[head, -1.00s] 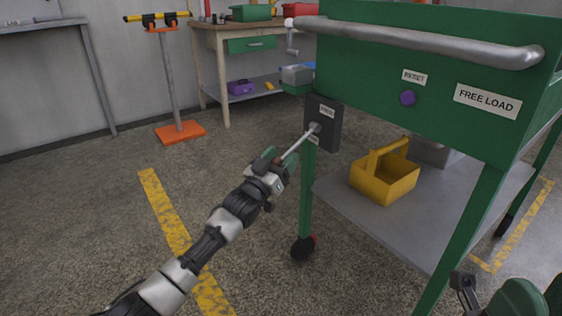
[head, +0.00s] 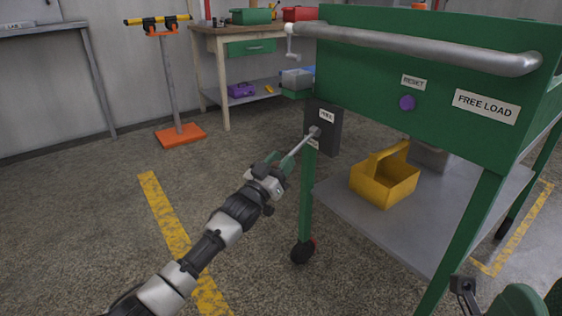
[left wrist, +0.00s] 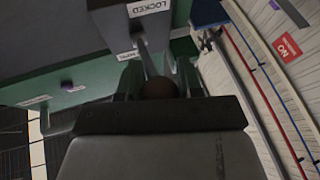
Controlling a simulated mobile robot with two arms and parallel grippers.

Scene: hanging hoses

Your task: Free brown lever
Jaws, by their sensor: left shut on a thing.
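The lever is a grey rod (head: 306,139) sticking out of a dark box (head: 326,128) on the green cart's near leg. Its round brown knob (left wrist: 158,88) shows in the left wrist view, between my green fingers. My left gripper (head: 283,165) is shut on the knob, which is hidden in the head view. In the left wrist view the rod runs from the knob toward the box, beside a LOCKED label (left wrist: 150,7). Green and dark parts at the head view's lower right corner are cut off, so my right gripper's state is unclear.
The green cart (head: 420,85) carries a purple RESET button (head: 407,103), a FREE LOAD label (head: 486,106) and a grey handrail (head: 430,48). A yellow tote (head: 385,190) stands on its lower shelf (head: 350,210).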

